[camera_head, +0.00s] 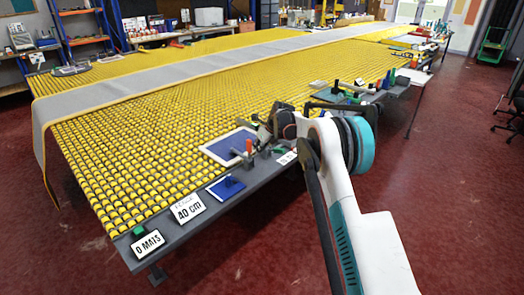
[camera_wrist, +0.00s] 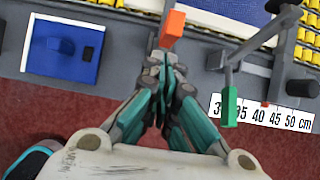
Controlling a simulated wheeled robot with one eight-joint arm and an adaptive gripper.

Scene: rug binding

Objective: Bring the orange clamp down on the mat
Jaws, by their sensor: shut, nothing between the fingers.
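The orange clamp handle (camera_head: 249,146) stands up at the table's near edge, beside a blue mat (camera_head: 222,148) with a pale border. In the wrist view the orange handle end (camera_wrist: 173,27) shows just beyond my fingertips. My gripper (camera_wrist: 165,62) is shut and empty, pointing at the clamp. I cannot tell whether the fingertips touch the handle. Part of the mat (camera_wrist: 218,14) shows at the top of the wrist view. In the head view my arm and wrist hide most of my fingers.
A green-handled clamp (camera_wrist: 229,105) stands close at the right, by a printed ruler (camera_wrist: 262,112). A blue plate (camera_wrist: 62,47) lies on the left. The table (camera_head: 160,245) carries yellow rollers and a long grey rug strip (camera_head: 150,80). Red floor in front is clear.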

